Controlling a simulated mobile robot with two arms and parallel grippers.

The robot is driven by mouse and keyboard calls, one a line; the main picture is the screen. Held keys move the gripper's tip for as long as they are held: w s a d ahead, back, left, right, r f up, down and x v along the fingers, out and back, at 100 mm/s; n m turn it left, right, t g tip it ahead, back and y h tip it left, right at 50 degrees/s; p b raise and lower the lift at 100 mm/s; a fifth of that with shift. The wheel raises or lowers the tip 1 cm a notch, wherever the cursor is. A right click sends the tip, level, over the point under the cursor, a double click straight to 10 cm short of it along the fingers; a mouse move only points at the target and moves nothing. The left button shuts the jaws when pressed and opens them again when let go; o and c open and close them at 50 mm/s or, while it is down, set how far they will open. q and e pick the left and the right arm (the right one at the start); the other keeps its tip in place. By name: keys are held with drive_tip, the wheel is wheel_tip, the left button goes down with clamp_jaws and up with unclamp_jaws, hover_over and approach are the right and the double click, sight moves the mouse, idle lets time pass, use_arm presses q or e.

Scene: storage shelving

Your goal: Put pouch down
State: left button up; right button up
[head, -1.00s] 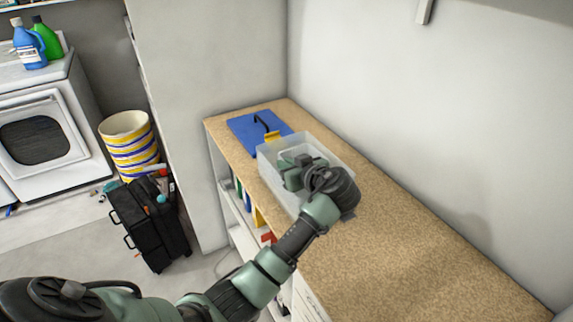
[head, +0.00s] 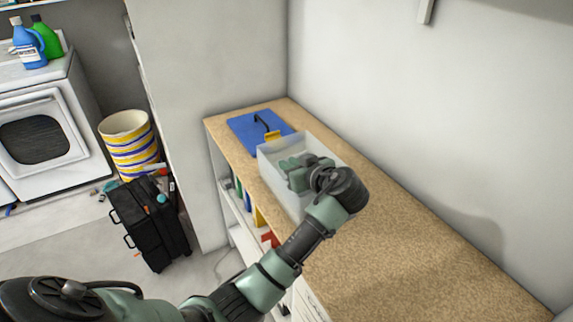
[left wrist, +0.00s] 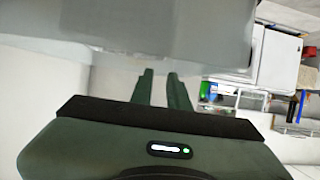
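My left gripper (head: 287,166) is over the clear plastic bin (head: 278,184) on the counter, its fingers at or inside the bin's top opening. In the left wrist view its two fingers (left wrist: 160,82) stand a little apart, with a pale gap between them and nothing clearly gripped. I cannot make out a pouch in either current view; the gripper and wrist hide part of the bin's inside. A large grey, translucent surface (left wrist: 150,30) fills the top of the left wrist view; I cannot tell what it is. My right gripper is not in view.
The bin stands on a brown speckled counter (head: 400,255) against a white wall. A blue clipboard-like item (head: 246,133) lies behind the bin. The counter's near right part is clear. A black case (head: 150,222) and a striped basket (head: 130,143) stand on the floor at left.

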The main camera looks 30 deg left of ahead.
use_arm(q)
drive_tip(key=b+v, duration=0.2)
drive_tip(key=v, duration=0.8)
